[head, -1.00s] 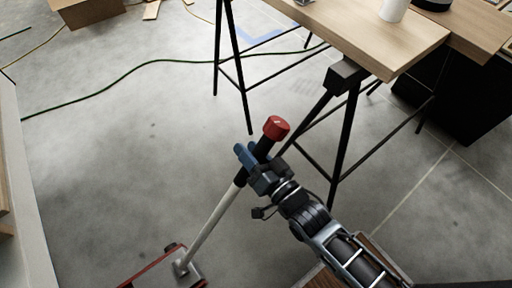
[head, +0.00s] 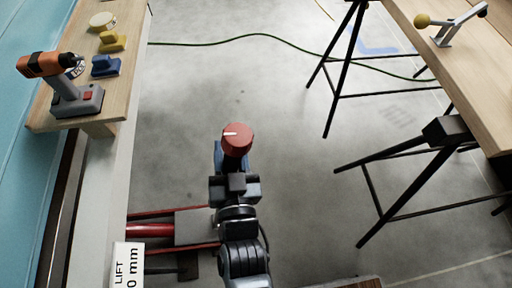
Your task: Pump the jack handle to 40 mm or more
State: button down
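The jack handle's red knob (head: 237,137) stands up at the middle of the head view. My gripper (head: 233,160) is just below the knob, with its blue fingers around the handle's dark grip; it looks shut on it. The handle's lower shaft is hidden behind my gripper and arm. The red and grey jack (head: 175,229) lies low on the floor to the left, partly covered by my arm. A white label (head: 127,266) at the bottom left reads "LIFT" and "0 mm"; any digit before the 0 cannot be made out.
A wooden bench (head: 118,85) at the left holds an orange drill (head: 62,80) and yellow and blue pieces. A trestle table (head: 480,75) at the right carries a yellow-knobbed lever (head: 445,25). Grey floor (head: 250,90) is open between them; a green cable crosses it.

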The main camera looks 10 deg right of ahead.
jog(key=shift+s+a+r+n, duration=0.1)
jog(key=shift+a+r+n, duration=0.05)
jog(key=shift+a, duration=0.5)
jog(key=shift+a+r+n, duration=0.1)
jog(key=shift+a+n, duration=0.05)
jog(key=shift+a, duration=0.55)
jog(key=c, duration=0.7)
grip_release()
jog(key=shift+f, duration=0.1)
jog(key=shift+c, duration=0.2)
